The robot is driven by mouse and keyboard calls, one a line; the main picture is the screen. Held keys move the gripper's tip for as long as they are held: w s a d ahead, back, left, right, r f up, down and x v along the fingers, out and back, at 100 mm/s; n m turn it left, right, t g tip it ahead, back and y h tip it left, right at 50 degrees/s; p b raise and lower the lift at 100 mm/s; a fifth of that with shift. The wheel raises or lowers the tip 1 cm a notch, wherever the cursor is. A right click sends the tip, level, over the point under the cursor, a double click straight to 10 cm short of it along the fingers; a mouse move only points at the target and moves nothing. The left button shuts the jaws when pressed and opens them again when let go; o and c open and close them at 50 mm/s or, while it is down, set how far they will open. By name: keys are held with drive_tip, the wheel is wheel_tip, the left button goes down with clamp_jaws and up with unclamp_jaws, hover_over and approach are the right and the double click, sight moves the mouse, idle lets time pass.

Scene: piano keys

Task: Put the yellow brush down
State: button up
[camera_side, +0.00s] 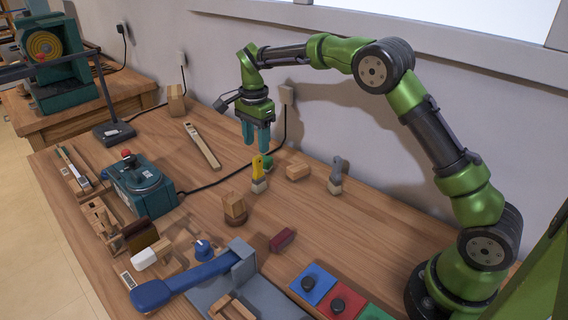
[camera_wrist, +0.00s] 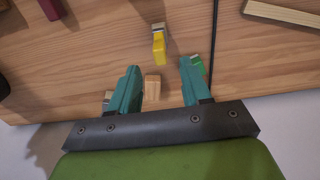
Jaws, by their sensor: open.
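The open gripper also shows in the wrist view (camera_wrist: 159,68).
A green brush (camera_wrist: 198,64) is close to the yellow one, partly behind a finger. A black cable (camera_side: 215,182) crosses the table. The table right of the grey brush is clear.

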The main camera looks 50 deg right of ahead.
wheel_tip(320, 180, up, 3)
drive_tip(key=shift+r, duration=0.15)
drive_tip(key=s+a+r+n+t+y, duration=0.1)
drive_tip(key=s+r+n+t, duration=0.2)
drive_tip(key=s+r+n, duration=0.55)
drive_tip(key=s+a+f+n+t+y, duration=0.1)
drive_tip(key=s+n+t, duration=0.3)
drive_tip(key=s, duration=1.7)
drive_tip(key=shift+s+a+f+n, duration=0.2)
drive_tip(key=shift+a+f+n, duration=0.05)
drive_tip(key=shift+a+n, duration=0.45)
